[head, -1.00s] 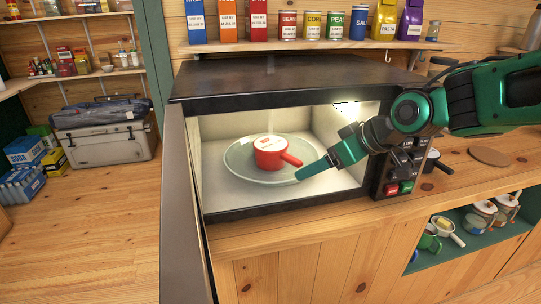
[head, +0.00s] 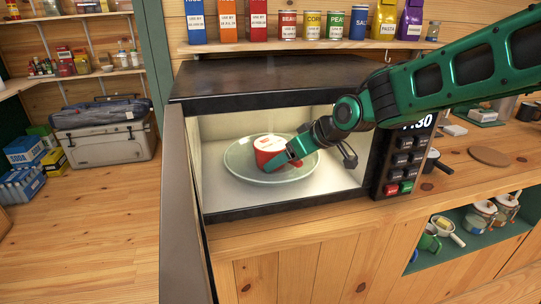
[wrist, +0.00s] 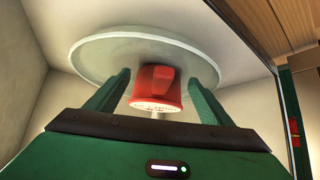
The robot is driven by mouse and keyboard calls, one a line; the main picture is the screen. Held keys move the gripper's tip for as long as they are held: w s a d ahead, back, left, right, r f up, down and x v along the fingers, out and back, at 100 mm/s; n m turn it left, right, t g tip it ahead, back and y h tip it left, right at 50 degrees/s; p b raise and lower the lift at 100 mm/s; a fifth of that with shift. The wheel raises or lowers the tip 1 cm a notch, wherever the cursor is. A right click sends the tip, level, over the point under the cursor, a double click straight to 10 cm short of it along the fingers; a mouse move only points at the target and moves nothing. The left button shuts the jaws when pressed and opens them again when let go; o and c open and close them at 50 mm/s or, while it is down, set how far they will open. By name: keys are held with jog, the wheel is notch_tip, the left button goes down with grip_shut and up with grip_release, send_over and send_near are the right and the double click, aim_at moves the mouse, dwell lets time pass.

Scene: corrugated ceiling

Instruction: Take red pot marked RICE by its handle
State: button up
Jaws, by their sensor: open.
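The red pot (head: 266,155) with a white top sits on the round glass turntable (head: 240,172) inside the open microwave. My gripper (head: 284,160) reaches in from the right and covers the pot's handle side in the head view. In the wrist view, the pot (wrist: 152,97) is between the two green fingers of my gripper (wrist: 155,95), which are open with a gap on each side. Lettering shows on the pot's white label, too small to read surely.
The microwave (head: 270,80) has its door (head: 184,200) swung open at left. Its control panel (head: 404,165) is at right, below my arm. A shelf (head: 300,46) of cans and boxes hangs above.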

jog(key=shift+w+a+f, duration=0.15)
jog(key=shift+f, duration=0.05)
jog(key=shift+c, duration=0.4)
grip_shut()
jog(key=shift+r, duration=0.1)
